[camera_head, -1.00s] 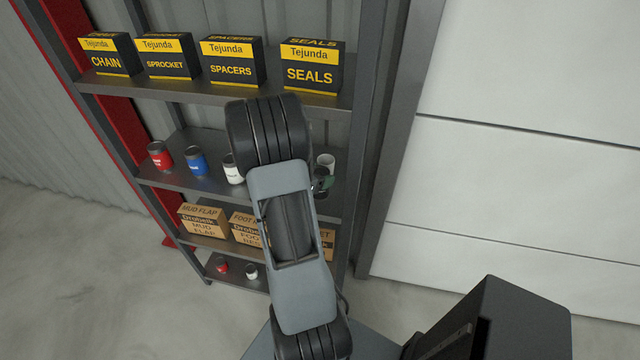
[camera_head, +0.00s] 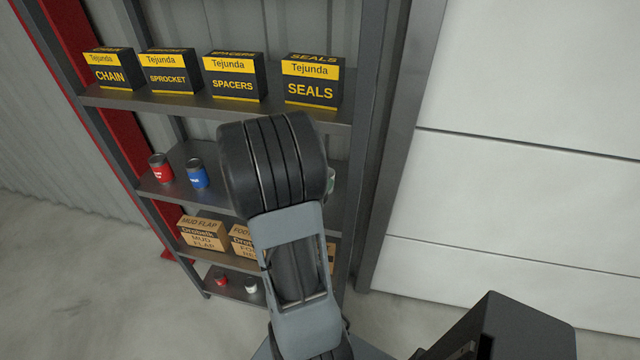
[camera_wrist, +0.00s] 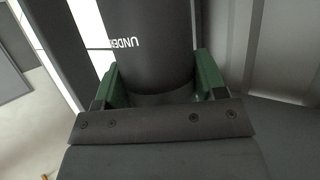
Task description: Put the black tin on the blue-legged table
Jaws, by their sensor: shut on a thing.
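The black tin (camera_wrist: 150,40) shows large in the wrist view, with white lettering on its side. My gripper (camera_wrist: 158,76) is shut on it, with one green finger on each side. In the head view my own arm covers most of the gripper and the tin; only a small green bit shows past the arm's right edge. The blue-legged table is not in view.
A grey metal shelf (camera_head: 180,100) stands ahead, with several black-and-yellow boxes such as the seals box (camera_head: 312,88) on its upper board. A red tin (camera_head: 160,168) and a blue tin (camera_head: 197,173) stand on the board below, with brown boxes (camera_head: 201,234) lower down.

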